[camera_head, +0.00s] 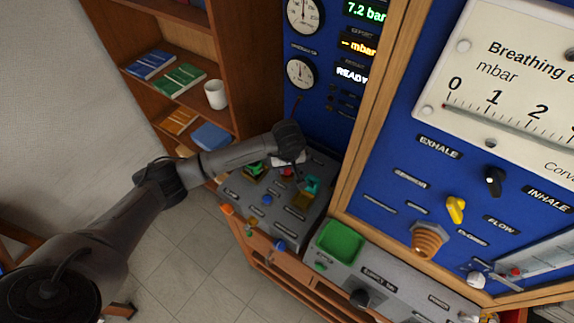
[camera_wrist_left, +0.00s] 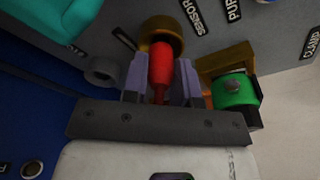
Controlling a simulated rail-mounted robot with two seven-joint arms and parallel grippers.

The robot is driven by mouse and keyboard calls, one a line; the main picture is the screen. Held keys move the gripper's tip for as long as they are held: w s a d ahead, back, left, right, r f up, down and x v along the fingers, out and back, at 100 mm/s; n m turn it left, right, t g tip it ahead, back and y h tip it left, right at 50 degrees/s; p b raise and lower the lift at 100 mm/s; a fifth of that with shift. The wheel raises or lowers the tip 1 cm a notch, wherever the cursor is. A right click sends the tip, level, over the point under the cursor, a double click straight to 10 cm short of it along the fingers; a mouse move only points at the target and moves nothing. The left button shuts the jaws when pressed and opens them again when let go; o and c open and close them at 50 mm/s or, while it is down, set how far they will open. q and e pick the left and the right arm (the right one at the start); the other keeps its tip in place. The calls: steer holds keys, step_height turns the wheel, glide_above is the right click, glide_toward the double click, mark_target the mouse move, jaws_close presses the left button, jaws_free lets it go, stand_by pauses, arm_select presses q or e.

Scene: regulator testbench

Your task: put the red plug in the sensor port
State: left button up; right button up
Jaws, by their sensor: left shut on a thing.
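The red plug (camera_wrist_left: 160,68) is between the two fingers of my left gripper (camera_wrist_left: 160,82) in the left wrist view. The gripper is shut on it. The plug's far end meets a brass ring-shaped port (camera_wrist_left: 161,34), with a SENSOR label (camera_wrist_left: 196,14) beside it. I cannot tell how deep the plug sits in the ring. In the head view my left gripper (camera_head: 290,160) is over the back of the grey bench panel (camera_head: 262,215), and only a bit of red shows below it. My right gripper is not in view.
A green clamp-like part in a brass bracket (camera_wrist_left: 235,91) stands close right of the fingers. A grey ring (camera_wrist_left: 101,71) is close on the left. A teal part (camera_head: 312,184) stands beside the gripper. The blue gauge wall (camera_head: 318,112) rises behind; a shelf (camera_head: 245,60) stands left.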

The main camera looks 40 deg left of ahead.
mark_target(288, 177)
arm_select(q)
steer(key=o, duration=1)
steer(key=shift+c, duration=0.2)
steer(key=shift+r, duration=0.15)
step_height(288, 177, up, 12)
steer(key=s+d+b, duration=0.1)
steer(key=b, duration=0.2)
steer(key=shift+d, duration=0.2)
